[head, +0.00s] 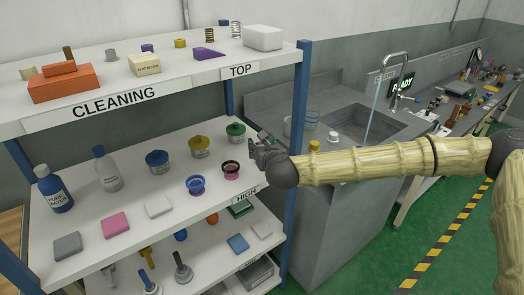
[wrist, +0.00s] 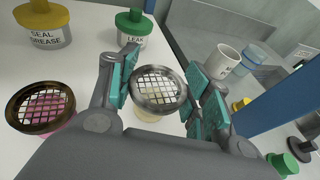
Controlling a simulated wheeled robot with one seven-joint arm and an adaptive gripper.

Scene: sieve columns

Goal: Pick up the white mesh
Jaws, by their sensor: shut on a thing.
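The white mesh (wrist: 159,86) is a round grid in a grey metal rim, in the middle of the wrist view. A pale cream body shows through and below it. In the head view my gripper (head: 260,143) is at the right end of the shelf marked HIGH (head: 140,232), beside the green-lidded pot. The mesh cannot be made out there. I cannot tell whether it is clear of the shelf.
A dark-rimmed mesh over pink (wrist: 42,104) stands left of my gripper. A green-lidded pot (wrist: 133,28) and a yellow-lidded pot (wrist: 44,24) stand behind. A blue shelf post (wrist: 268,92) is close on the right. A white mug (wrist: 222,62) stands beyond, on the sink counter.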

